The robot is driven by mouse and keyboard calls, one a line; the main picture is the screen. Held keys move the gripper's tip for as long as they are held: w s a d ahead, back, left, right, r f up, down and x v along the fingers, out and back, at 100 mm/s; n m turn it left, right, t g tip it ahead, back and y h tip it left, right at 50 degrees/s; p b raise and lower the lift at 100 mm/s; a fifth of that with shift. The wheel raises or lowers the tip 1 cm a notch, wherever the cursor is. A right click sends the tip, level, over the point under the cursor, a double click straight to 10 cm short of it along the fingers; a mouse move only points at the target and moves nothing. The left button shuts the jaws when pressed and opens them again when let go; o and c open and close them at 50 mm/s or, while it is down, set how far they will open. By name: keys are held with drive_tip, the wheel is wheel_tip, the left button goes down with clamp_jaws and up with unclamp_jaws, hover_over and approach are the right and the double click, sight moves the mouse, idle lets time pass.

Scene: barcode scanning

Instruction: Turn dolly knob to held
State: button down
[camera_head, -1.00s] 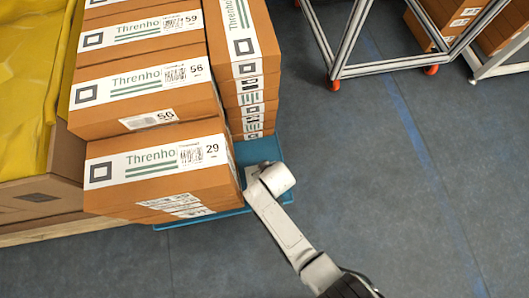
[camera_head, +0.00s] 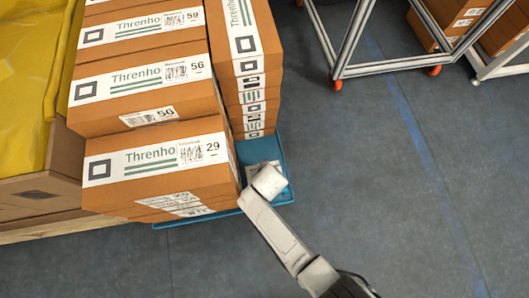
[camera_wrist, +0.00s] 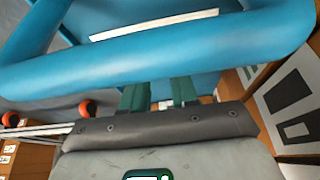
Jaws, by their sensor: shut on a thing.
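The blue dolly (camera_head: 279,155) stands under stacked cartons, its deck showing at their right and front edges. My arm reaches to its near right corner in the head view, where my gripper is hidden behind my arm. In the wrist view a thick blue bar (camera_wrist: 170,62) of the dolly crosses in front of my gripper (camera_wrist: 157,92). The two green fingers run up behind this bar, a gap between them, and their tips are hidden. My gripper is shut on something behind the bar. The knob cannot be made out in either view.
Brown cartons (camera_head: 160,168) are stacked close to the left of my arm. A yellow-covered bin (camera_head: 25,80) stands at the far left. A metal cart frame (camera_head: 385,70) with red casters is at the upper right. The grey floor (camera_head: 350,160) to the right is clear.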

drive_tip(key=c, duration=0.9)
unclamp_jaws()
drive_tip(key=shift+o, duration=0.2)
drive_tip(key=p+v, duration=0.6)
drive_tip(key=v, duration=0.4)
drive_tip(key=shift+r, duration=0.4)
drive_tip(key=shift+s, duration=0.15)
drive_tip(key=s+d+r+m+g+h, duration=0.1)
drive_tip(key=d+r, duration=0.2)
drive_tip(key=d, duration=0.5)
drive_tip(key=s+d+r+m, duration=0.15)
drive_tip(key=d+r, duration=0.25)
drive_tip(key=d, duration=0.4)
drive_tip(key=s+d+r+g, duration=0.2)
drive_tip(key=s+d+r, duration=0.9)
drive_tip(key=s+d, duration=0.1)
wheel_tip(320, 180, up, 24)
drive_tip(key=p, duration=2.4)
drive_tip(key=shift+s+d+r+m, duration=0.2)
drive_tip(key=shift+s+d+m, duration=0.05)
drive_tip(key=shift+s+m, duration=0.2)
